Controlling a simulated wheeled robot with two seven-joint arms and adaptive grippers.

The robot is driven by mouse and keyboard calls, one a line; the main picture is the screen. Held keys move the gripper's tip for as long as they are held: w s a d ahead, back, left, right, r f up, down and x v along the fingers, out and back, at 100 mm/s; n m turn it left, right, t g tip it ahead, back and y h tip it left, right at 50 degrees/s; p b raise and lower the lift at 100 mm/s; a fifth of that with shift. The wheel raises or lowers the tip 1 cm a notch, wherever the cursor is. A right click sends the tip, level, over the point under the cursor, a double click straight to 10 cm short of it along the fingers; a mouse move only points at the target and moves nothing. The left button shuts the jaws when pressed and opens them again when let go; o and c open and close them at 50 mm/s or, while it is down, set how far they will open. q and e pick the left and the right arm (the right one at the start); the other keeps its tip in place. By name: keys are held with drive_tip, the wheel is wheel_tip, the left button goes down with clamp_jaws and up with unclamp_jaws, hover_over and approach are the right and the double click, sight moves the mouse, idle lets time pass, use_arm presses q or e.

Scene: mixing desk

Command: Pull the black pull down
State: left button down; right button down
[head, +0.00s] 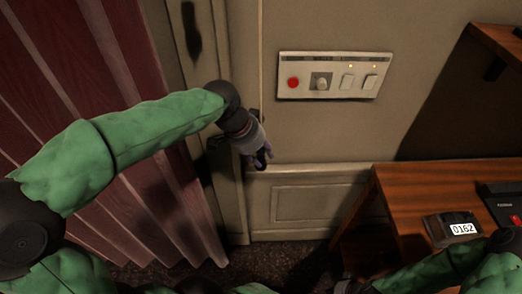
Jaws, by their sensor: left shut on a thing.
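A thin pale cord (262,60) hangs down the wall to the left of the switch panel and runs to my left gripper. My left gripper (261,158) is low against the wall, below and left of the panel, and is shut on the black pull at the cord's lower end. The pull is mostly hidden by the fingers and the wrist, so its outline is unclear. My right arm shows only in part at the lower right, and its gripper is not in view.
A switch panel (334,76) with a red button, a knob and two lit switches is on the wall. A red curtain (60,75) hangs at the left.

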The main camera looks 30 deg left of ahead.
use_arm(q)
drive_tip(key=shift+w+a+r, duration=0.1)
drive_tip(key=shift+w+a, duration=0.1)
drive_tip(key=shift+a, duration=0.05)
drive_tip(key=c, duration=1.1)
unclamp_jaws()
drive_tip(key=shift+a, duration=0.2)
drive_tip(key=shift+d, duration=0.1)
drive_tip(key=v, duration=1.1)
drive_tip(key=shift+s+r, duration=0.2)
drive_tip(key=shift+r, duration=0.1)
